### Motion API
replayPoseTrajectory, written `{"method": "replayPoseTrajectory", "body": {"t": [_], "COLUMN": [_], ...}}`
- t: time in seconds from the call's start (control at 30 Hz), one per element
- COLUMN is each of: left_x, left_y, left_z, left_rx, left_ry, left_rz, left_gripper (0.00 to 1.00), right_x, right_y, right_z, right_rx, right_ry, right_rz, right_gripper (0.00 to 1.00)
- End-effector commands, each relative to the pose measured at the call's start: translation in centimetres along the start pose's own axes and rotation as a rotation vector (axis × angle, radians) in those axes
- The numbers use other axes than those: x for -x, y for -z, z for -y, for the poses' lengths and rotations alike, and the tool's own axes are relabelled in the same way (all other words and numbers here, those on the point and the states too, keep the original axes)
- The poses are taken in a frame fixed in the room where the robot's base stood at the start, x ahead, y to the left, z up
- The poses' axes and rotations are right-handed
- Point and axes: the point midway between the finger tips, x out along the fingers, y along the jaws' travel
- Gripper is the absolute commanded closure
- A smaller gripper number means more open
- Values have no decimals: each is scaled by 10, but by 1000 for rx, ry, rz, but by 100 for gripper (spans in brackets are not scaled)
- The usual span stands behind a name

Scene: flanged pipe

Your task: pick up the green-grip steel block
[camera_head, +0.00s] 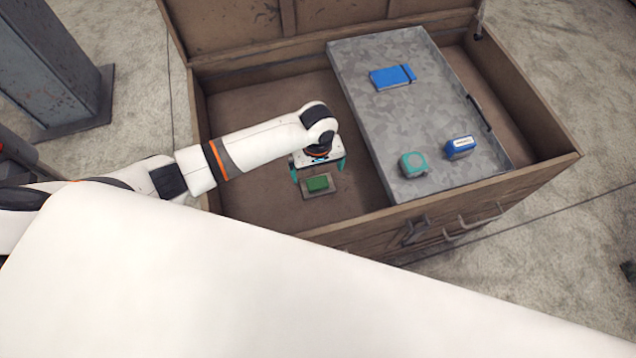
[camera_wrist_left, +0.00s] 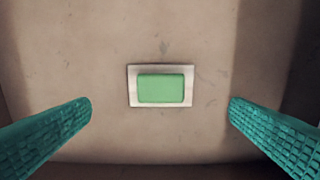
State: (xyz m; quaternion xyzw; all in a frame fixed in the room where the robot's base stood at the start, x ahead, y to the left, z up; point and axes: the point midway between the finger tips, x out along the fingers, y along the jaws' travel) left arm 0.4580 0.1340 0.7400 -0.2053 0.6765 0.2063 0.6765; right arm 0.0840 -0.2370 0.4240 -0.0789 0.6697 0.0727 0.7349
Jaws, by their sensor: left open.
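The green-grip steel block (camera_head: 318,184) lies on the floor of the wooden chest, left of the grey metal tray. In the left wrist view the block (camera_wrist_left: 161,86) shows a green grip on top of a pale rectangular plate, centred between the fingers and a little beyond them. My left gripper (camera_head: 318,174) is open above the block, with its teal fingers spread wide on either side. In the left wrist view the gripper (camera_wrist_left: 160,112) is empty, and its fingers touch nothing. My right gripper is not in view.
The wooden chest (camera_head: 480,198) stands open, with its front wall close to the block. The metal tray (camera_head: 385,125) covers the chest's right part and carries a blue notebook (camera_head: 392,77), a teal round-cornered item (camera_head: 413,164) and a blue box (camera_head: 460,148). Bare chest floor surrounds the block.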

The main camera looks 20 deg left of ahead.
Motion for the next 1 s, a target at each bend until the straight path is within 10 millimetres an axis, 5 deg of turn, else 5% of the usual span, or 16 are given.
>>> {"method": "replayPoseTrajectory", "body": {"t": [0.6, 0.87, 1.0], "left_x": [-72, -76, -76], "left_y": [-2, -2, -2], "left_z": [1, 1, 1], "left_rx": [0, -1, -1], "left_ry": [0, 1, 1], "left_rz": [0, 0, 0], "left_gripper": [0, 0, 18], "right_x": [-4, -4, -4], "right_y": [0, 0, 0], "right_z": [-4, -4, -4], "right_rx": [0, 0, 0], "right_ry": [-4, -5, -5], "right_rz": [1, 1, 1], "right_gripper": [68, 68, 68]}}
